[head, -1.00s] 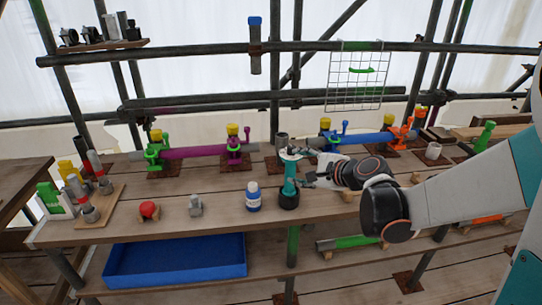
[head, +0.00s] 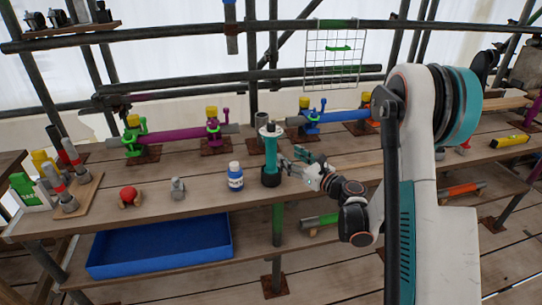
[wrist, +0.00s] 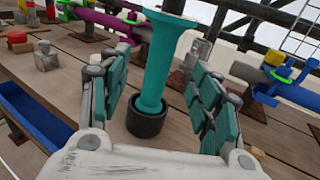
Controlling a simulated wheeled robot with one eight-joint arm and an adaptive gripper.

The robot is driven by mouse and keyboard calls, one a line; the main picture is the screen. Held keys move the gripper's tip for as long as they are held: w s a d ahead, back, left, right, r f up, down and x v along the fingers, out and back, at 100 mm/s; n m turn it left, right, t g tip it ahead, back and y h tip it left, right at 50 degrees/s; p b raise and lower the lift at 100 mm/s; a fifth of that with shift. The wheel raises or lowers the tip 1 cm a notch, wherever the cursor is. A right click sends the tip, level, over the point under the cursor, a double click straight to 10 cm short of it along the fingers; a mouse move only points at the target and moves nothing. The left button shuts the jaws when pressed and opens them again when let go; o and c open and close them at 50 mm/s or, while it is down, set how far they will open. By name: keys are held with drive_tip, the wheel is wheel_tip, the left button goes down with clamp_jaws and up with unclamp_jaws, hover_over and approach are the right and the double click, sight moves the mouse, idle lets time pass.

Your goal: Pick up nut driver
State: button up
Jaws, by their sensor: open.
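An upright teal tool with a flared top and a black base (head: 271,155) stands on the plank bench; I take it to be the nut driver. My gripper (head: 292,161) is open and low, just to its right in the head view. In the wrist view the teal shaft (wrist: 158,70) rises between my two spread green-padded fingers, with its black base (wrist: 146,118) on the planks beyond. I see a gap on both sides of the shaft, but cannot tell how deep it sits between the fingers.
A white-and-blue bottle (head: 235,176) stands close to the tool's left. A grey fitting (head: 177,189) and a red-topped piece (head: 129,196) lie farther left. Clamped purple (head: 180,138) and blue (head: 340,116) pipes run behind. A blue tray (head: 160,247) sits below.

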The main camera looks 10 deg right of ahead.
sight(275, 148)
drive_tip(key=b+x, duration=0.1)
drive_tip(key=x, duration=0.5)
drive_tip(key=shift+f, duration=0.1)
drive_tip(key=x, duration=0.1)
drive_tip(key=b+x, duration=0.1)
drive_tip(key=x, duration=0.2)
drive_tip(key=shift+w+d+f+b, duration=0.1)
drive_tip(key=shift+d+f+b, duration=0.1)
drive_tip(key=shift+f+b, duration=0.15)
drive_tip(key=shift+w+a+r, duration=0.15)
drive_tip(key=shift+w+a, duration=0.1)
drive_tip(key=shift+w, duration=0.35)
drive_tip(key=shift+c, duration=0.6)
clamp_jaws()
